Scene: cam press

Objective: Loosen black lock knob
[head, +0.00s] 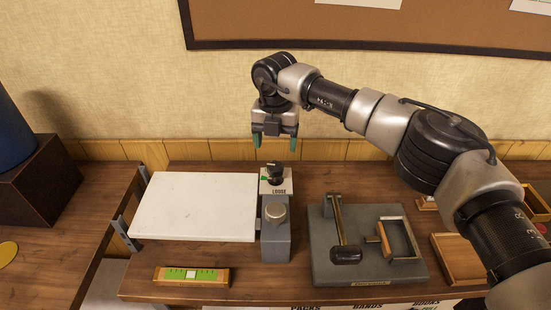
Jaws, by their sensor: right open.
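The black lock knob (275,169) sits on a white plate marked "LOOSE" at the back end of a grey block beside the white board. A small green mark shows on the plate left of the knob. My right gripper (274,141) hangs fingers-down just above and behind the knob in the picture, with its green-tipped fingers apart and nothing between them. It looks clear of the knob. A round grey metal knob (275,212) stands on the same block, nearer the front. My left gripper is not in view.
The white board (197,205) lies left of the block. A green level-like gauge (193,276) is at the front edge. A grey press base (323,262) with a black-handled lever (340,225) and a wooden-edged frame (400,239) stands right. Wooden trays (458,262) lie further right, beneath my arm.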

